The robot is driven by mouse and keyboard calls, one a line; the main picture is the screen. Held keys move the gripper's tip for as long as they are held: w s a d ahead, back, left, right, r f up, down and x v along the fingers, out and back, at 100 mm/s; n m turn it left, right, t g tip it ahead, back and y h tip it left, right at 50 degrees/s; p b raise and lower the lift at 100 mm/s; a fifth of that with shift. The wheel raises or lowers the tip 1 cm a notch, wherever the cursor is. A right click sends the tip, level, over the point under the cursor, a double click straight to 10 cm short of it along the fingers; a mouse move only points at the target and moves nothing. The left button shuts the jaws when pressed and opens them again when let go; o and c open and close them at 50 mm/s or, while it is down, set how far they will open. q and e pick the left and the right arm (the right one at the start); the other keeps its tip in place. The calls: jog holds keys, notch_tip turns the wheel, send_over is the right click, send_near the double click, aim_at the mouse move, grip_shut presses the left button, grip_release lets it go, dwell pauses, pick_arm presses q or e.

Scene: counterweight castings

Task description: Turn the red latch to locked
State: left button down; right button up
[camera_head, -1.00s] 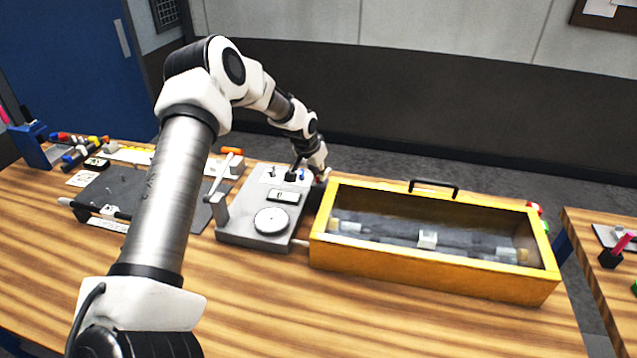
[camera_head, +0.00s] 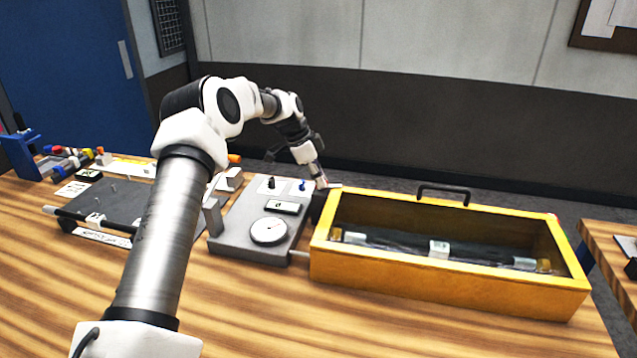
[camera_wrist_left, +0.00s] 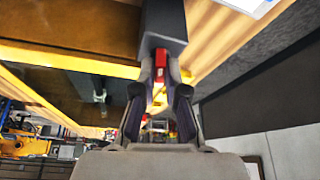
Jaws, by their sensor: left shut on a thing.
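The red latch (camera_wrist_left: 161,61) shows in the left wrist view against the end of a dark grey block (camera_wrist_left: 164,22) beside the yellow box. My left gripper (camera_wrist_left: 161,78) has its fingers closed around the latch. In the head view, my left gripper (camera_head: 321,181) reaches down at the back left corner of the yellow box (camera_head: 440,283), and the latch is mostly hidden there. I cannot read the latch's angle. My right gripper is in neither view.
A grey panel (camera_head: 238,240) with a round dial (camera_head: 269,230) and small knobs stands left of the box. The box has a black handle (camera_head: 444,194) and holds a long dark rod assembly. A dark board (camera_head: 118,200) lies farther left. The front table is clear.

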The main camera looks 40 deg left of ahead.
pick_arm(q)
jog(key=shift+d+f+m+g+h, duration=0.15)
jog(key=shift+m+g, duration=0.15)
jog(key=shift+m, duration=0.4)
jog(key=shift+a+f+m+g+h, duration=0.15)
jog(key=shift+m+g, duration=0.15)
jog(key=shift+m, duration=0.4)
jog(key=shift+d, duration=0.1)
jog(key=c, duration=1.2)
grip_release()
jog(key=shift+w+r, duration=0.1)
jog(key=v, duration=1.1)
jog(key=shift+r, duration=0.4)
